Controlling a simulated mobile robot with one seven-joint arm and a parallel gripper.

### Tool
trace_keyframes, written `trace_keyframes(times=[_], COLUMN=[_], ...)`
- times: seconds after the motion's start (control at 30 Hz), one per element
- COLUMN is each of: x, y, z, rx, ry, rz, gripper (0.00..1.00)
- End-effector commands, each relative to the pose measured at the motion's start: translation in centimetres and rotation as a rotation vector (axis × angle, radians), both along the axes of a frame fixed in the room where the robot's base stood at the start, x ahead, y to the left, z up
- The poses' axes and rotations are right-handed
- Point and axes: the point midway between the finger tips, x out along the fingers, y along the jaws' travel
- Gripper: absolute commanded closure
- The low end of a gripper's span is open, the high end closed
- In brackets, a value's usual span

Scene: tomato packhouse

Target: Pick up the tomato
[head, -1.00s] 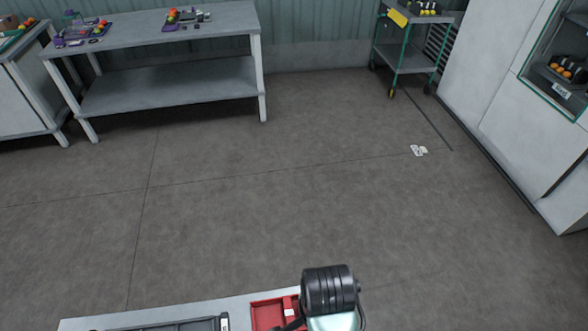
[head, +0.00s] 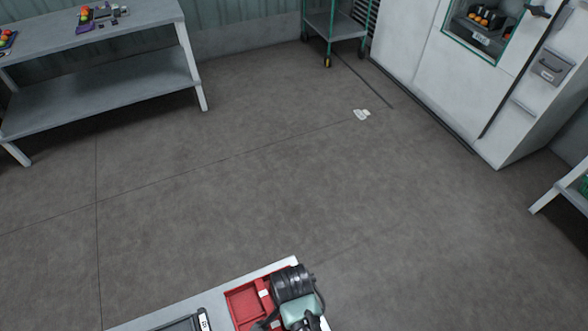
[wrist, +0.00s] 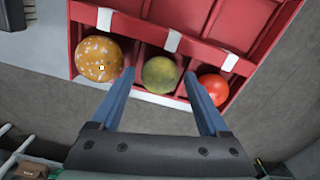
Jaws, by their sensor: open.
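In the wrist view a red divided tray (wrist: 247,68) holds three round fruits, each in its own compartment. A red, smooth tomato (wrist: 214,88) is at the right. An olive-green round fruit (wrist: 160,73) is in the middle. A larger orange-brown, pale-spotted one (wrist: 99,59) is at the left. My gripper (wrist: 158,74) is open, its two blue fingers appearing either side of the green fruit. The right fingertip overlaps the red tomato's left side; contact is unclear. In the head view the red tray (head: 240,303) is partly hidden by my arm.
The tray sits on a light table (head: 165,317) beside a dark tray (head: 185,322). A long grey workbench (head: 100,95) stands at the back left, a green-framed cart (head: 338,22) at the back, white cabinets (head: 425,70) at the right.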

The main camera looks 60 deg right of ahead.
Motion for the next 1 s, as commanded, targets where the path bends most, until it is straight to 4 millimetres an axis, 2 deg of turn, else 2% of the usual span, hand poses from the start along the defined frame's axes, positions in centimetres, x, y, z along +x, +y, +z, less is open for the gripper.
trace_keyframes(times=[0.13,0.4,0.63,0.87,1.0], x=[0.0,0.0,0.0,0.0,0.1], y=[0.0,0.0,0.0,0.0,0.0], z=[-1.4,-1.6,-1.6,-1.5,-0.4], rx=[0.0,0.0,0.0,0.0,-0.002], ry=[0.001,-0.001,0.0,-0.001,-0.003], rz=[0.001,0.002,0.002,0.002,0.002], gripper=[0.21,0.21,0.63,0.64,0.64])
